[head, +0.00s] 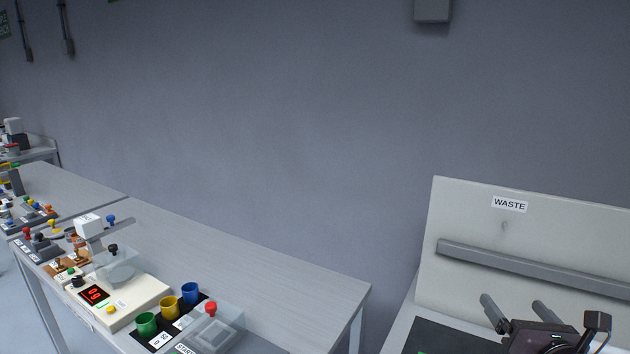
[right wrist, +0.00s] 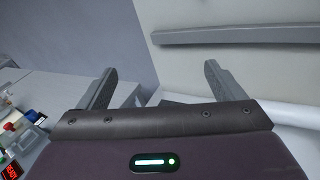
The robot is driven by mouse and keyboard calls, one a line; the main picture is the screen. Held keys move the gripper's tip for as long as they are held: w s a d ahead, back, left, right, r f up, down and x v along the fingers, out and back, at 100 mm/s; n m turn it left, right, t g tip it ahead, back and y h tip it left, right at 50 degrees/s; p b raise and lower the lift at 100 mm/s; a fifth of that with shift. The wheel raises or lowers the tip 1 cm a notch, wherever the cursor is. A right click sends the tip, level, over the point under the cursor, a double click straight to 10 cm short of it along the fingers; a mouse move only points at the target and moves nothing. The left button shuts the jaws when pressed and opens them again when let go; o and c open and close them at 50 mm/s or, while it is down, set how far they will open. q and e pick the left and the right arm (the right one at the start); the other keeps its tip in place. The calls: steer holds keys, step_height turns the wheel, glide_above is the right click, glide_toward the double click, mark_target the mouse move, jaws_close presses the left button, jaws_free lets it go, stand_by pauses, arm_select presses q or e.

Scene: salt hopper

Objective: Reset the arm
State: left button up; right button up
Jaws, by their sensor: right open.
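My right gripper (head: 518,312) is at the lower right of the head view, in front of the white panel labelled WASTE (head: 510,204). In the right wrist view its two grey fingers (right wrist: 157,88) stand wide apart with nothing between them. The gripper is open and empty. My left gripper is in neither view.
A dark mat (head: 445,338) lies before the panel. A gap separates table and waste station.

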steer(key=s+a+f+m+g+h, duration=0.1)
steer(key=s+a+f+m+g, duration=0.3)
steer(key=f+m, duration=0.45)
steer(key=s+a+f+m+g+h, duration=0.1)
steer(key=s+f+m+g, duration=0.35)
steer(key=f+m, duration=0.45)
steer(key=s+a+f+m+g+y, duration=0.2)
steer(key=s+a+m+g, duration=0.1)
steer(key=s+a+m, duration=0.35)
steer(key=s+a+f+m+g+y, duration=0.1)
steer(key=s+a+f+m+g, duration=0.1)
steer(key=s+a+m, duration=0.5)
step_height(320, 180, down, 29)
steer(key=d+g, duration=0.2)
steer(key=s+d+f, duration=0.3)
steer(key=s+f, duration=1.5)
steer(key=s, duration=0.1)
steer(key=shift+s+f+g, duration=0.35)
